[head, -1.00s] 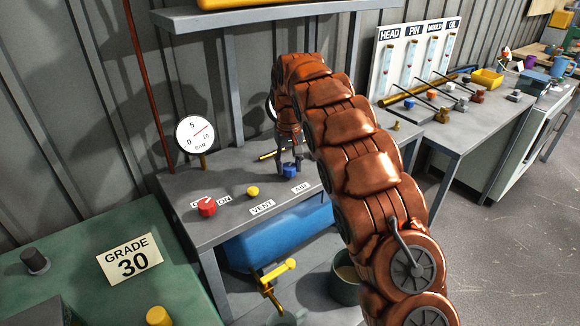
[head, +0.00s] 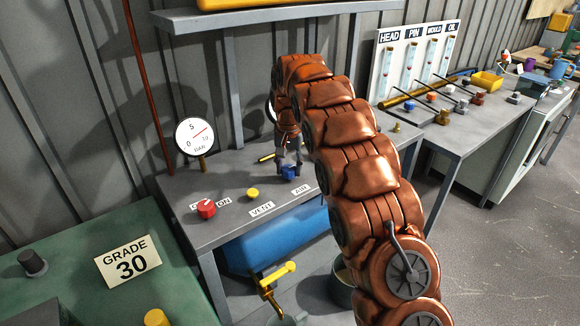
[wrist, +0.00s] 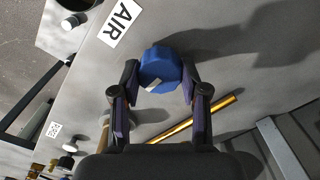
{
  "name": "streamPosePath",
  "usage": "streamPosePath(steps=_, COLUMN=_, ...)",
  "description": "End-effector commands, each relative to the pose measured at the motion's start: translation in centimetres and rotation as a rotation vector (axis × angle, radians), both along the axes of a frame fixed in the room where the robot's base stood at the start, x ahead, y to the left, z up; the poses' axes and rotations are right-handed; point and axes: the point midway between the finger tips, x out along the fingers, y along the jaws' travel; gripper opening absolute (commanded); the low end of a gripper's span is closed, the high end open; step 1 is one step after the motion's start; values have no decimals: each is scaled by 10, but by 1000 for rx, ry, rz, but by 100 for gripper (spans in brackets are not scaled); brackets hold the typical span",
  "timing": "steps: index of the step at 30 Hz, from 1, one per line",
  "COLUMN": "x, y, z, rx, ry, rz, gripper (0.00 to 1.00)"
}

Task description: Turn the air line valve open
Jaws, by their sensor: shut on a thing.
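The air line valve is a blue knob (head: 289,172) on the grey bench, just behind the AIR label (head: 301,188). In the wrist view the blue knob (wrist: 160,69) sits between the two fingers, with a pale pointer mark on its near side. The AIR label (wrist: 121,20) lies to its upper left. My gripper (head: 289,168) points down over the knob and is shut on it, one finger on each side; it also shows in the wrist view (wrist: 160,88).
On the same bench stand a red knob (head: 206,209), a small yellow knob (head: 253,194) by the VENT label (head: 262,209), and a round gauge (head: 194,135). A brass rod (wrist: 200,117) lies close to my gripper. A blue tank (head: 275,240) is below the bench.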

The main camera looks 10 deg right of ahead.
Motion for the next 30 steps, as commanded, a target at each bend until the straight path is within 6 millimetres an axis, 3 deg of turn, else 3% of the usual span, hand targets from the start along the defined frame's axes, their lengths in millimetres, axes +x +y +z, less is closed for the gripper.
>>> streamPosePath(steps=7, x=2, y=0, z=2, rx=0, ry=-8, rz=0, gripper=9)
streamPosePath(steps=8, x=2, y=0, z=2, rx=0, ry=-8, rz=0, gripper=45)
streamPosePath(steps=15, x=1, y=0, z=1, rx=0, ry=-4, rz=1, gripper=69)
streamPosePath(steps=25, x=1, y=0, z=2, rx=0, ry=-2, rz=1, gripper=69)
streamPosePath(steps=30, x=2, y=1, z=14, rx=1, ry=-6, rz=2, gripper=69)
